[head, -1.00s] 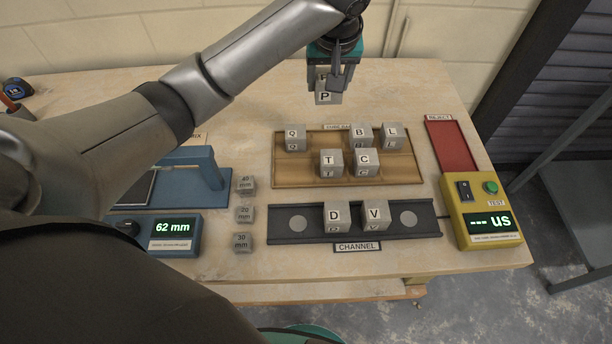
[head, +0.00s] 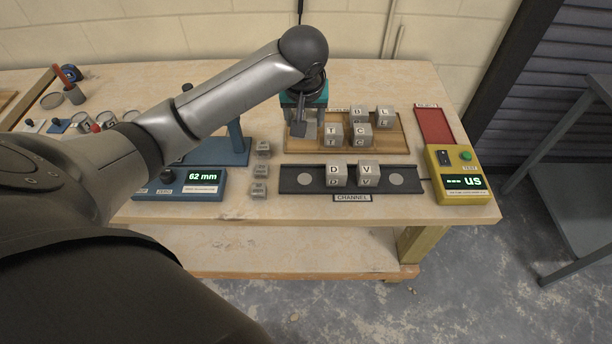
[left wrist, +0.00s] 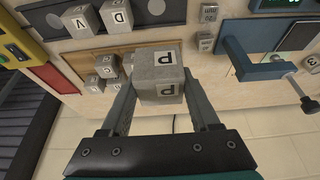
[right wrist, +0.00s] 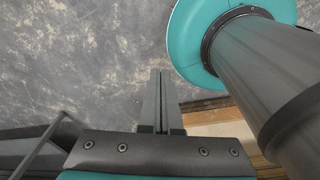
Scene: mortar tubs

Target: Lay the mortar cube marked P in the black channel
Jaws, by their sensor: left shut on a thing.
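My left gripper (head: 304,130) is shut on the grey mortar cube P (left wrist: 157,70), seen clearly between the fingers in the left wrist view. In the head view the gripper hides most or all of it, in front of the left end of the wooden cube rack (head: 395,147). The cube appears held above the bench. The black channel (head: 412,185) lies in front of the rack. Cubes D (head: 335,172) and V (head: 367,171) sit side by side in its middle, with pale discs on either side. My right gripper (right wrist: 160,105) is shut and empty, over the floor.
Cubes T (head: 333,132), C (head: 359,132), B (head: 358,113) and L (head: 384,114) stand on the rack. A blue gauge (head: 182,188) reads 62 mm. Small marked blocks (head: 260,170) stand left of the channel. A yellow tester (head: 460,180) and red reject tray (head: 434,126) are at right.

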